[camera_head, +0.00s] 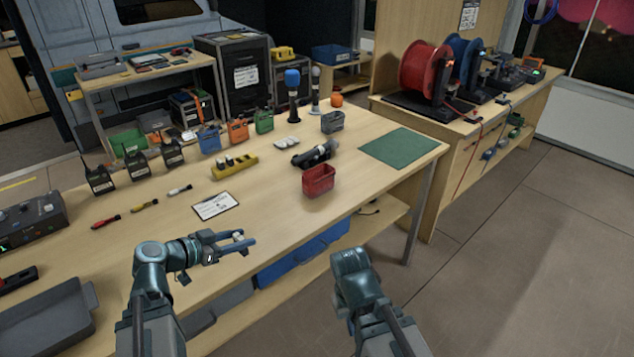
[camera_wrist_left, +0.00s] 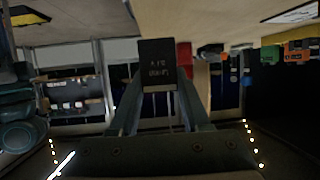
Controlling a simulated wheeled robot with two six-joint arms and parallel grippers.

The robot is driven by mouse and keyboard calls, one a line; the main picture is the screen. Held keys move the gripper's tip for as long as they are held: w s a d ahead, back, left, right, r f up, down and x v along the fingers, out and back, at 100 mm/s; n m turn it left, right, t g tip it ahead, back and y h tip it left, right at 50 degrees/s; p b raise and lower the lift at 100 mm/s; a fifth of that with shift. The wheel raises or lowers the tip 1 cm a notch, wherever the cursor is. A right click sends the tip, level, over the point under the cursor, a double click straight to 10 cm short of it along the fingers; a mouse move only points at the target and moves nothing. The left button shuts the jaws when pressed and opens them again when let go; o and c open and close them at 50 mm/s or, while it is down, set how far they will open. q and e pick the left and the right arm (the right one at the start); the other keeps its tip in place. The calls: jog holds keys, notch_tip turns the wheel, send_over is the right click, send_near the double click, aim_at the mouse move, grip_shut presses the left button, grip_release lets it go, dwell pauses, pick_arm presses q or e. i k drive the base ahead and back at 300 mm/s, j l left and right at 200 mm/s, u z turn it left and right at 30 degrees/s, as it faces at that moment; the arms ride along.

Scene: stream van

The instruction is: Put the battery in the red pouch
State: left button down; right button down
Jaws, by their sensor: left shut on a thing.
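The red pouch (camera_head: 319,181) stands upright near the table's front edge, right of centre, with its open top up. A piece of red behind my left gripper in the left wrist view (camera_wrist_left: 186,56) looks like the same pouch. My left gripper (camera_head: 240,239) is over the table's front edge, left of and nearer than the pouch. It is shut on a dark block with light lettering, seemingly the battery (camera_wrist_left: 157,62), at its fingertips. In the head view the block is small and partly covered by the fingers. My right arm shows at the bottom, but its gripper is not visible.
A yellow holder (camera_head: 234,167), a printed card (camera_head: 215,206), a dark grey pouch (camera_head: 332,122) and a green mat (camera_head: 398,147) lie on the table. A black device (camera_head: 315,155) lies behind the red pouch. Bare tabletop lies between card and pouch.

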aim_at(318, 185)
jog(key=i+l+u, duration=0.25)
jog(key=l, duration=0.35)
jog(key=i+l+u, duration=0.1)
jog(key=i+l, duration=0.3)
jog(key=l, duration=0.2)
jog(key=i+l, duration=0.15)
jog(key=l, duration=0.15)
